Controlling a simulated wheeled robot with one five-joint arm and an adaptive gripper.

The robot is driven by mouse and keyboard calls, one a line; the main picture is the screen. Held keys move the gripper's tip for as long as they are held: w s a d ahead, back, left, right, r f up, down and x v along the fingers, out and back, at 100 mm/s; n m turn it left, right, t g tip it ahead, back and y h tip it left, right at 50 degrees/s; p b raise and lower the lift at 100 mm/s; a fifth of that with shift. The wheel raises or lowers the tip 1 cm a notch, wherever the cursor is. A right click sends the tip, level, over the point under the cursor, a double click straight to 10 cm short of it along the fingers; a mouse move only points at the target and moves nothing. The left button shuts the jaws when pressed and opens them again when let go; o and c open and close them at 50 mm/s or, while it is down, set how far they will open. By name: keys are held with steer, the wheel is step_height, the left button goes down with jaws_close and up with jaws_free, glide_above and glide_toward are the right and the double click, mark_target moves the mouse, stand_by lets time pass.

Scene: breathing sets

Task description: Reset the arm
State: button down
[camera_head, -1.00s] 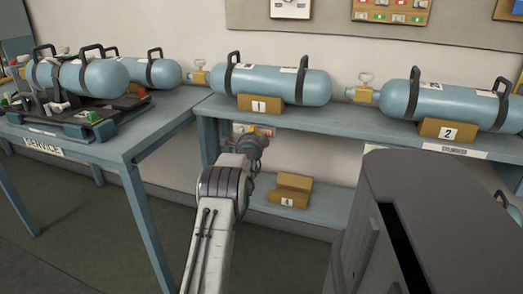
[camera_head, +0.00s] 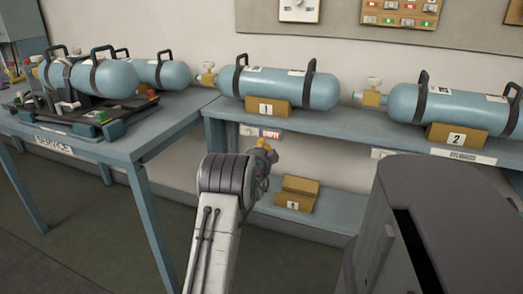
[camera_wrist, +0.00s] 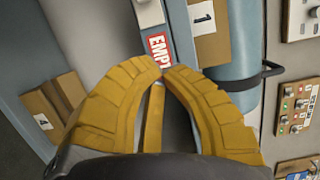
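My arm (camera_head: 222,215) reaches forward in the head view, with my gripper (camera_head: 264,146) small and partly hidden beyond its elbow, in front of the shelf unit. In the wrist view the two yellow fingers of my gripper (camera_wrist: 163,68) curve together and their tips meet or nearly meet. Nothing is seen held between the tips. A narrow yellow strip shows in the gap behind the fingers.
Cylinder 1 (camera_head: 285,88) and cylinder 2 (camera_head: 445,108) lie on the upper shelf (camera_head: 345,118). An empty bracket marked 4 (camera_head: 298,193) sits below. The service table (camera_head: 150,135) with cylinders is left. A red-and-white label (camera_wrist: 158,48) shows beyond the fingertips.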

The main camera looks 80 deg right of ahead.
steer(key=shift+a, duration=1.4)
